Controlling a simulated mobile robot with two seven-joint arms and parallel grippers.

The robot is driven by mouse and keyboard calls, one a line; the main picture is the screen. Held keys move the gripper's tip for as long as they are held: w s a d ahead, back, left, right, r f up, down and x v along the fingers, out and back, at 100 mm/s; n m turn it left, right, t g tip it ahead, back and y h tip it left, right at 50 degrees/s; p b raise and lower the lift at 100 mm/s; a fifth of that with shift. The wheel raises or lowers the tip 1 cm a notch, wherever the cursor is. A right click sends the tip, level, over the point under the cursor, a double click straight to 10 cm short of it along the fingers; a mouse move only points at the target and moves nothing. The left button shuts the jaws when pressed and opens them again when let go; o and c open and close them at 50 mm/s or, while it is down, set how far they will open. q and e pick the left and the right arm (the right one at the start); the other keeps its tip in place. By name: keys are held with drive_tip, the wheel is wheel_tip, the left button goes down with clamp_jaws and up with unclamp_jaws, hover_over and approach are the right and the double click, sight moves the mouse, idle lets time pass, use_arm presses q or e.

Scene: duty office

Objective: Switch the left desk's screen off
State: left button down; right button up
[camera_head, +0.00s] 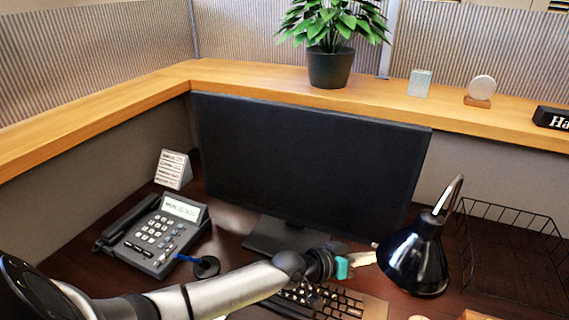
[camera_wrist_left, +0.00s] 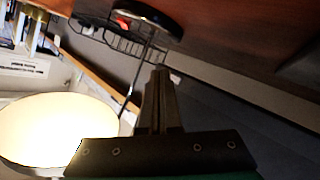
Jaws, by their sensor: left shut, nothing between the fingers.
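The screen (camera_head: 310,155) stands on the desk and its face is dark. In the left wrist view a dark panel (camera_wrist_left: 245,120), apparently the screen, fills the lower right. My left gripper (camera_head: 374,246) is in front of the screen's lower right part, close to the lamp; its fingers are shut and empty. In the left wrist view the shut fingers (camera_wrist_left: 160,75) point up the picture beside the dark panel. I cannot tell whether the fingertips touch the screen. No power button shows clearly. My right gripper is not in view.
A dark desk lamp (camera_head: 415,262) stands close right of my gripper; its lit opening (camera_wrist_left: 55,130) shows at the left. A keyboard (camera_head: 335,303) lies below my arm. A phone (camera_head: 155,235) is left, a wire tray (camera_head: 510,240) right. A plant (camera_head: 331,65) stands on the ledge.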

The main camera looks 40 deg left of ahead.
use_arm(q)
drive_tip(key=s, duration=0.1)
drive_tip(key=s+p, duration=0.2)
drive_tip(key=shift+s+d+r, duration=0.25)
drive_tip(key=shift+s+d, duration=0.1)
drive_tip(key=shift+s+d+p, duration=0.2)
drive_tip(key=shift+s+p, duration=0.5)
drive_tip(key=shift+s, duration=0.2)
idle(1.4)
